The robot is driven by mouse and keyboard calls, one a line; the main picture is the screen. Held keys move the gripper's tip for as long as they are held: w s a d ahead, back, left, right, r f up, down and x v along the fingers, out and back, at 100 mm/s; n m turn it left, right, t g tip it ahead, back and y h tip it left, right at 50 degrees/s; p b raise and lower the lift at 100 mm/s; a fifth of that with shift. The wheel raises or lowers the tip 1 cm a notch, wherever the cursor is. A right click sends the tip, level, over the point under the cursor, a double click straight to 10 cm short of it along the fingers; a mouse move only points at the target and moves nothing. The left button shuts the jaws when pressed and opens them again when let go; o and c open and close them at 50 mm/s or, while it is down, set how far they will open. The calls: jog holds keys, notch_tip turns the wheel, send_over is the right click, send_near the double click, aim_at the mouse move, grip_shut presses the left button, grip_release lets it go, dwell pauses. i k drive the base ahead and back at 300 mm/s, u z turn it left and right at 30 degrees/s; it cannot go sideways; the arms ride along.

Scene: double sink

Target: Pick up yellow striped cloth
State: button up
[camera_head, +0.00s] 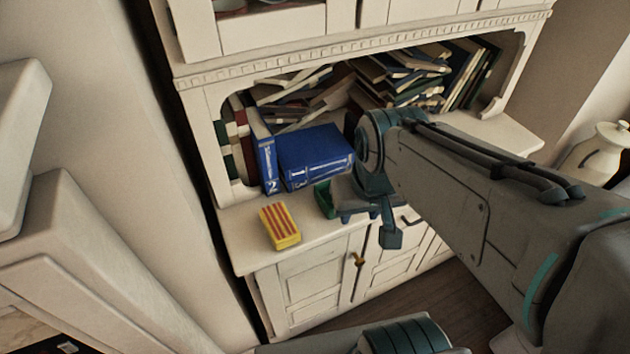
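The yellow striped cloth (280,226) looks like a small folded block, yellow with red stripes. It lies on the left end of the cream cabinet's counter (242,232), near its front edge. My gripper (366,222) is to the right of the cloth and apart from it. The arm reaches in from the right, and I cannot tell how far apart the fingers are. Nothing is clearly held in it.
Blue books (315,157) stand and lie behind the cloth. A green object (324,199) sits between the cloth and my gripper. More books (405,75) lean in disorder in the shelf opening. A white lidded jar (598,152) is at the far right.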

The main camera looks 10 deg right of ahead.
aim_at(282, 230)
jog(key=z, duration=1)
jog(key=k, duration=1)
jog(key=u, duration=0.95)
jog(key=i, duration=1)
jog(key=z, duration=0.55)
jog(key=k, duration=0.3)
jog(key=z, duration=0.05)
